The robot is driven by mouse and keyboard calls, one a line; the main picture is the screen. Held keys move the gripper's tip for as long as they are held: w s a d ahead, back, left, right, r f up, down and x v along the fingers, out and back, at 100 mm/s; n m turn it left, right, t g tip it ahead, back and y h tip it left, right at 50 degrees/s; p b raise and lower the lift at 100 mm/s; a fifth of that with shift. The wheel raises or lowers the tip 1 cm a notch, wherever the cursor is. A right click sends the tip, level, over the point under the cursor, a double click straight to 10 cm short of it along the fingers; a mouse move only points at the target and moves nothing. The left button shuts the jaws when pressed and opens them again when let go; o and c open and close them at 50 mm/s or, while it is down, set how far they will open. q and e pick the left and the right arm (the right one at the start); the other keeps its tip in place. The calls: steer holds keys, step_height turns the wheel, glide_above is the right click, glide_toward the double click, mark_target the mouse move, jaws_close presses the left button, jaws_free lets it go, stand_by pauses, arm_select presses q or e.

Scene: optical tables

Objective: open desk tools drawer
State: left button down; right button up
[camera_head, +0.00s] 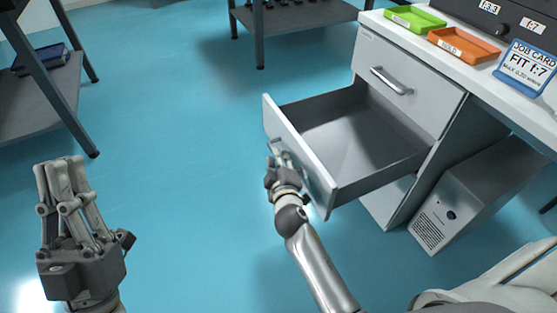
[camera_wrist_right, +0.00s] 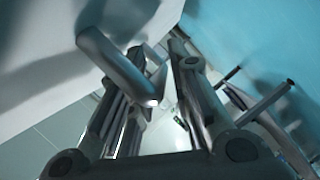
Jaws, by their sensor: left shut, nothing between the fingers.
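The lower drawer of the white desk cabinet is pulled well out, its front panel (camera_head: 298,155) far from the cabinet and its grey interior (camera_head: 350,135) empty. My right gripper (camera_head: 277,158) is at the outer side of this front, by the drawer handle, which it partly hides. In the right wrist view the bar handle (camera_wrist_right: 122,68) reaches in between the fingers (camera_wrist_right: 158,75). The fingers stand apart, with a gap between the bar and the right-hand finger. My left gripper (camera_head: 62,170) is shut and empty above the floor at the lower left.
The closed upper drawer (camera_head: 405,85) has its own bar handle (camera_head: 391,80). The desktop holds a green tray (camera_head: 415,19), an orange tray (camera_head: 463,45) and a job card (camera_head: 526,68). A computer tower (camera_head: 470,195) stands under the desk. The blue floor left of the drawer is clear.

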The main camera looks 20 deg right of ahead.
steer(key=v, duration=0.7)
steer(key=shift+s, duration=0.2)
steer(key=shift+r, duration=0.1)
